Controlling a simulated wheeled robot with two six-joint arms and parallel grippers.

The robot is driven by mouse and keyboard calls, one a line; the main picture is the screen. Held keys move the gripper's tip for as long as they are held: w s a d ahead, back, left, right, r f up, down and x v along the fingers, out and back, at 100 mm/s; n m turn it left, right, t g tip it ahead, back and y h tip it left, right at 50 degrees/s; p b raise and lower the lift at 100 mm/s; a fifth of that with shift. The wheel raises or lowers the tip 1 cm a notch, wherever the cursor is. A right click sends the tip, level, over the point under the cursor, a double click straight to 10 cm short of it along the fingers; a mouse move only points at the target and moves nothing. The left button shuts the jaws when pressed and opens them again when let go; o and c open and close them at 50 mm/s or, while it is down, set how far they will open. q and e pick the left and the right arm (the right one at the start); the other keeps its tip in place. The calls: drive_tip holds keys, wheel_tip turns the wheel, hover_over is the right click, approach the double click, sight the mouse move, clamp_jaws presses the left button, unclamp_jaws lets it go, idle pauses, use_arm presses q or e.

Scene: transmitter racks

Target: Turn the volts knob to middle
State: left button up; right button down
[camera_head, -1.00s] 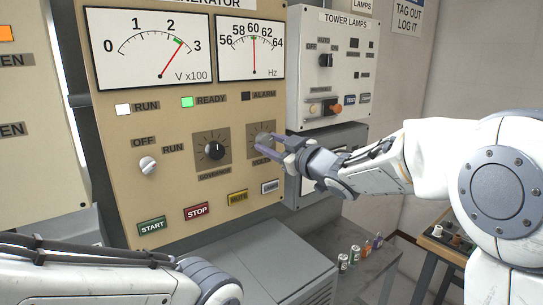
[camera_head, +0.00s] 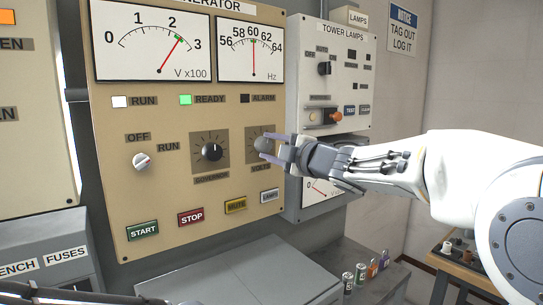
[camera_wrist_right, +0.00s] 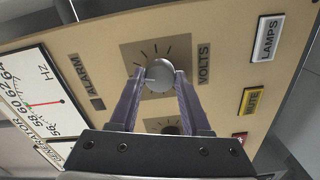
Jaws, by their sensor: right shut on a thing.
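The volts knob (camera_head: 262,144) is a round grey knob on a dark square plate with dial marks, at the lower right of the beige generator panel. It also shows in the right wrist view (camera_wrist_right: 159,76), between the two purple-grey fingers. My right gripper (camera_head: 269,148) reaches in from the right and is shut on this knob; the wrist view shows its fingertips (camera_wrist_right: 158,82) on either side of it. The voltmeter (camera_head: 150,45) needle points between 2 and 3, near the green mark.
The black governor knob (camera_head: 212,152) is just left of the volts knob. The lamps button (camera_head: 269,196) and yellow mute button (camera_head: 235,205) sit below. The grey tower lamps box (camera_head: 335,80) stands to the right. A grey cabinet (camera_head: 245,275) juts out below the panel.

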drive_tip(key=shift+n+b, duration=0.6)
drive_tip(key=shift+n, duration=0.6)
drive_tip(key=shift+c, duration=1.8)
unclamp_jaws()
drive_tip(key=b+v, duration=0.1)
drive_tip(key=v, duration=0.9)
drive_tip(key=shift+s+d, duration=0.15)
